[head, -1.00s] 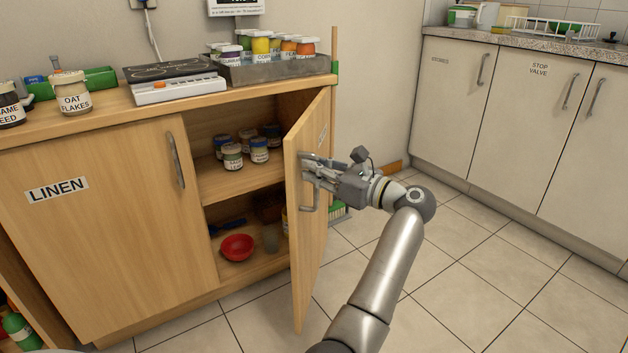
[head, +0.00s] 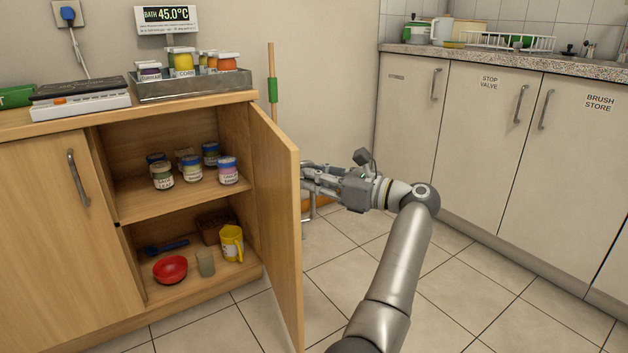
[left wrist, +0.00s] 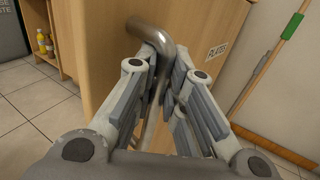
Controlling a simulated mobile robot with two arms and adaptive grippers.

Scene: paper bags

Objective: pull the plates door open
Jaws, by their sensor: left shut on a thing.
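The plates door (head: 277,200) is a light wood door, standing wide open at the right of the wooden cabinet. In the head view I see its inner face and edge. Its "PLATES" label (left wrist: 217,49) shows in the left wrist view, on the outer face. The bent metal handle (left wrist: 152,36) runs between the fingers of my left gripper (left wrist: 158,84), which is shut on it. In the head view the left gripper (head: 309,180) is at the door's outer side, its fingertips partly hidden by the door edge. My right gripper is not in view.
The open cabinet shows several jars on the upper shelf (head: 130,207), and a red bowl (head: 170,270) and a yellow jug (head: 231,243) below. A broom-like stick (head: 272,60) leans at the wall. Tiled floor (head: 490,290) lies clear before the white cupboards (head: 470,140).

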